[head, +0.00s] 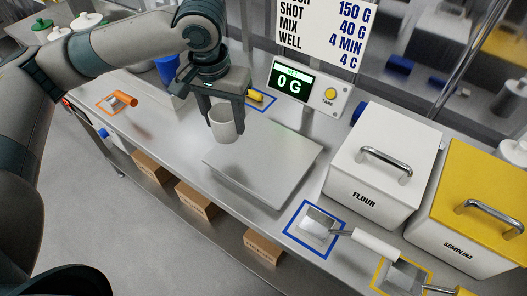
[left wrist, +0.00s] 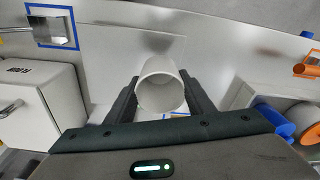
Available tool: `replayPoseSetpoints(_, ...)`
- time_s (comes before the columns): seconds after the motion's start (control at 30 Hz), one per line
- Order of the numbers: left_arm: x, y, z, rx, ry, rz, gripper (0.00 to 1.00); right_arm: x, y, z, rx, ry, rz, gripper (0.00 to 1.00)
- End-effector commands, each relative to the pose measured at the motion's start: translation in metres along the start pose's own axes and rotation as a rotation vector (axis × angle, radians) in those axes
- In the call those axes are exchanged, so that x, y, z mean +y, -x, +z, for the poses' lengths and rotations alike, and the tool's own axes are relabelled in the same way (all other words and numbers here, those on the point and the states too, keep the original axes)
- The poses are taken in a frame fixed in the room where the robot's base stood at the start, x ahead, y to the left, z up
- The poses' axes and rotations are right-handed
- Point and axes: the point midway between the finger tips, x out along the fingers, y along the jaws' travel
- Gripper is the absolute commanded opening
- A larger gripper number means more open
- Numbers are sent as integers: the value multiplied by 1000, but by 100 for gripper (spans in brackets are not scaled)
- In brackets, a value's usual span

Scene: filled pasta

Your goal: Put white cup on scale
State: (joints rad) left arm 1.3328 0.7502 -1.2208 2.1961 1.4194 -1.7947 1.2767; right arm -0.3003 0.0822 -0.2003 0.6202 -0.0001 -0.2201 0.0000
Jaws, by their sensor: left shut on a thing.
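The white cup (head: 226,125) is held in my left gripper (head: 223,108), which is shut on it. The cup hangs above the left part of the scale's metal plate (head: 262,166) in the head view, apart from it. In the left wrist view the cup (left wrist: 161,88) sits between the two dark fingers of my left gripper (left wrist: 161,95), its open mouth showing. The scale's display (head: 291,83) reads 0 G. My right gripper is not in view.
A white flour bin (head: 347,177) and a yellow-lidded semolina bin (head: 460,235) stand right of the scale. A scoop (head: 318,226) lies in a blue outline in front. An orange-handled scoop (head: 122,98) lies at left. The plate is bare.

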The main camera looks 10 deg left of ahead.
Motion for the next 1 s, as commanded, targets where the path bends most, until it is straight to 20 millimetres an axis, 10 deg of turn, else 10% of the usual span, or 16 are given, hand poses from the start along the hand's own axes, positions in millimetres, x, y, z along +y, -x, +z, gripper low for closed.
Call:
replayPoseSetpoints(0.7, 168, 23, -31, -5, -1246, 149, 27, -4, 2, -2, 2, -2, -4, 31)
replayPoseSetpoints(1.0, 193, 29, -30, 5, -1449, 180, 27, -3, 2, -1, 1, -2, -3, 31)
